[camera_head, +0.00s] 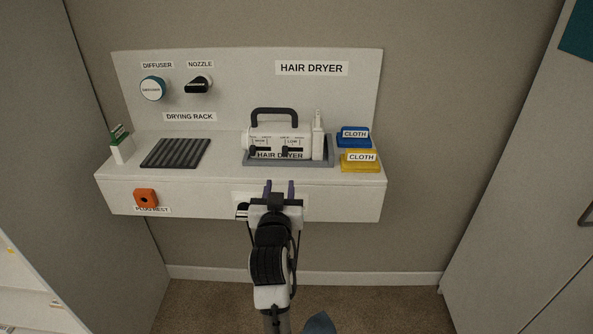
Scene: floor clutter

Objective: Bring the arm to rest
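My gripper (280,187) is in the lower middle of the head view, in front of the white shelf unit (220,190). Its two purple fingers point toward the shelf and stand apart, with nothing visible between them. The white hair dryer (265,136) with a dark handle lies in its grey tray (330,163), just beyond my fingertips. I cannot tell whether the fingers touch the shelf's front edge. My wrist and arm hide part of the shelf's front face.
A diffuser (152,89) and nozzle (198,85) are on the back panel. An orange plug rest (145,198) is on the front. Cabinets flank both sides; carpet shows below.

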